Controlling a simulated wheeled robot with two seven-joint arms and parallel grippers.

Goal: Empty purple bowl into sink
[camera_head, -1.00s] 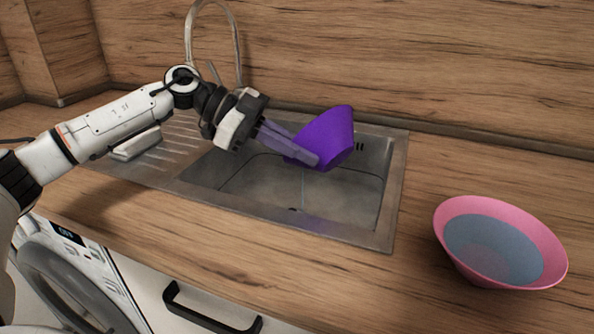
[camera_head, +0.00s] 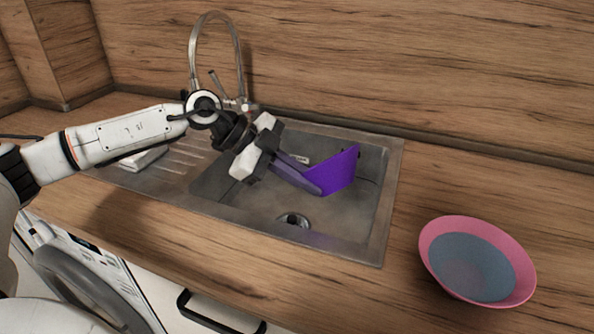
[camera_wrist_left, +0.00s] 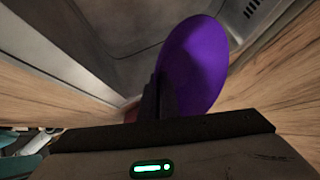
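The purple bowl (camera_head: 338,172) is tipped steeply over the sink basin (camera_head: 345,218) in the head view. My left gripper (camera_head: 308,182) is shut on the bowl's rim and holds it from its left side. In the left wrist view, the purple bowl (camera_wrist_left: 200,65) shows as an oval face past the dark finger. I see no liquid stream and no contents in the bowl. The basin's drain (camera_head: 293,219) is visible, with the basin floor open around it. My right gripper is not in view.
A pink bowl (camera_head: 436,236) with grey-blue contents stands on the wooden counter right of the sink. A curved faucet (camera_head: 239,70) rises behind my left arm. The ribbed drainboard (camera_head: 185,158) is left of the basin. Counter between sink and pink bowl is clear.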

